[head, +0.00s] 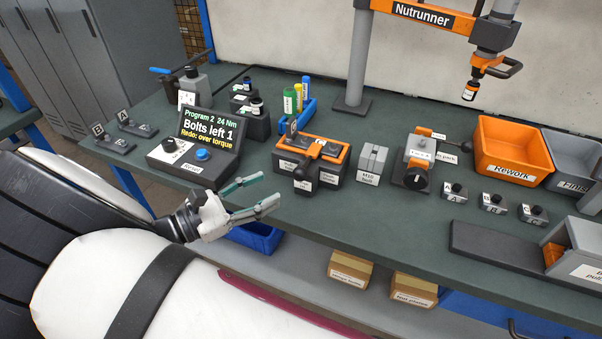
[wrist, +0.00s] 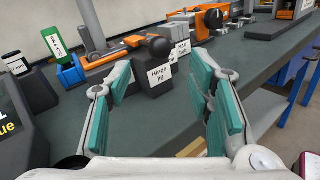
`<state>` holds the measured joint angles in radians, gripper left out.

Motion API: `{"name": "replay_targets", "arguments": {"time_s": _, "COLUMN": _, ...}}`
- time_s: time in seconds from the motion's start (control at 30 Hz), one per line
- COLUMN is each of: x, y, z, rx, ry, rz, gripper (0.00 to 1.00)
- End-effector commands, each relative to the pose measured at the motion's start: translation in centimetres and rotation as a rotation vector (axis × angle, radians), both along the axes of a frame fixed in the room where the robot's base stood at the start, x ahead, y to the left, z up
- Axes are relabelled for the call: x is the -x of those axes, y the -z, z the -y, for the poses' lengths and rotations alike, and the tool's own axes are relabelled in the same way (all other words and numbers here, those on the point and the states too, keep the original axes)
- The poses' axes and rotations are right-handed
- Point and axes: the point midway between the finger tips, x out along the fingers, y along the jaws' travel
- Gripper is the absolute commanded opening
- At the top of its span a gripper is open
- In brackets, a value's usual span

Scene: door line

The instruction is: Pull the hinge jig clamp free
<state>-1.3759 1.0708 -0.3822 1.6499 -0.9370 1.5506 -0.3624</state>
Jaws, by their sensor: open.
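The hinge jig (head: 329,178) is a dark block with an orange frame on top, on the green bench at the middle of the head view. Its clamp appears to be the black lever with a ball knob (head: 302,171), lying over the jig's front. In the wrist view the jig's "Hinge jig" block (wrist: 153,86) and the round black knob (wrist: 158,47) show ahead, between my fingers. My gripper (head: 270,187) is open and empty, its teal-padded fingers pointing at the jig from the left, apart from it.
A control box with a screen (head: 209,132) stands behind and left of my gripper. A grey M10 bolt block (head: 371,160) and another orange-topped fixture (head: 419,165) stand right of the jig. Small bottles and a blue tray (head: 309,114) are behind. Bare bench lies in front of the jig.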

Motion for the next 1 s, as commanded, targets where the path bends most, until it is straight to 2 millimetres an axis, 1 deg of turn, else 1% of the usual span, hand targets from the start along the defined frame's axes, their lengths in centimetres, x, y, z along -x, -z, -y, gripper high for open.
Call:
{"name": "replay_targets", "arguments": {"time_s": 0.03, "x": -0.6, "y": -0.1, "z": 1.0, "rx": 0.002, "ry": 0.003, "rz": -0.001, "gripper": 0.47}}
{"name": "replay_targets", "arguments": {"time_s": 0.2, "x": -2.6, "y": -0.1, "z": 3.7, "rx": 0.001, "ry": 0.003, "rz": -0.001, "gripper": 0.47}}
{"name": "replay_targets", "arguments": {"time_s": 0.4, "x": -4.6, "y": 0.0, "z": 6.4, "rx": 0.0, "ry": 0.003, "rz": 0.0, "gripper": 0.47}}
{"name": "replay_targets", "arguments": {"time_s": 0.5, "x": -5.2, "y": 0.0, "z": 7.2, "rx": -0.001, "ry": 0.002, "rz": -0.001, "gripper": 0.47}}
{"name": "replay_targets", "arguments": {"time_s": 0.7, "x": -5.8, "y": 0.0, "z": 8.0, "rx": -0.001, "ry": 0.001, "rz": -0.001, "gripper": 0.47}}
{"name": "replay_targets", "arguments": {"time_s": 0.93, "x": -5.9, "y": 0.0, "z": 8.0, "rx": -0.002, "ry": 0.001, "rz": -0.001, "gripper": 0.47}}
{"name": "replay_targets", "arguments": {"time_s": 0.97, "x": -5.9, "y": 0.0, "z": 8.0, "rx": -0.002, "ry": 0.001, "rz": -0.001, "gripper": 0.45}}
{"name": "replay_targets", "arguments": {"time_s": 1.0, "x": -5.8, "y": 0.0, "z": 8.0, "rx": -0.002, "ry": 0.001, "rz": -0.001, "gripper": 0.36}}
